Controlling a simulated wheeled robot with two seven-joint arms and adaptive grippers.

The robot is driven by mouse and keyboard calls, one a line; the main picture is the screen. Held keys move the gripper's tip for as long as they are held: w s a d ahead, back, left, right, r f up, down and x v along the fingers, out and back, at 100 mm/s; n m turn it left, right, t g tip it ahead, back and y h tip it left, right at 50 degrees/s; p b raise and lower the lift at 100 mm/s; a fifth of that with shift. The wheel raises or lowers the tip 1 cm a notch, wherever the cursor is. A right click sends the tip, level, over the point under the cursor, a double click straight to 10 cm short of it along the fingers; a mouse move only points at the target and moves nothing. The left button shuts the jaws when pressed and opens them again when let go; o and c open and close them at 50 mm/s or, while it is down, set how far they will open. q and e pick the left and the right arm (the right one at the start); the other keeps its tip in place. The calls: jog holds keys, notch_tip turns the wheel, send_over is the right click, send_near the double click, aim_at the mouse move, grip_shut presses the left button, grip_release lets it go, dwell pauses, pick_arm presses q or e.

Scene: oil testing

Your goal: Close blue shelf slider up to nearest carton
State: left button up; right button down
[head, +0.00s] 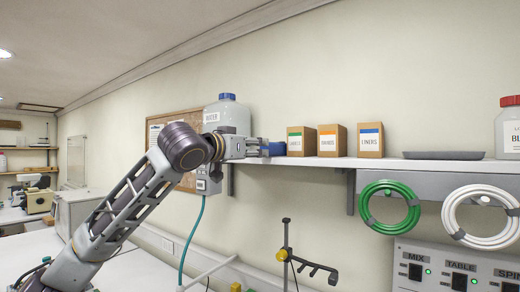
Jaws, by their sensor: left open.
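The blue slider (276,149) sits at the left part of the wall shelf (320,162). The nearest carton (301,142), brown with a green stripe, stands just to its right. The slider's right end appears very close to this carton, but I cannot tell whether they touch. My left gripper (258,148) is open and comes in from the left at shelf height, with its fingertips at the slider's left end. The gripper hides part of the slider, and contact is unclear. My right gripper is out of view.
An orange-striped carton (332,141) and a blue-striped carton (370,140) stand further right, then a grey tray (444,155). A large water bottle (228,115) is behind my left wrist. Green (389,223) and white (450,218) hose coils hang below the shelf.

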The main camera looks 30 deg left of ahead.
pick_arm(q)
jog(key=shift+s, duration=1.15)
jog(key=shift+a, duration=0.1)
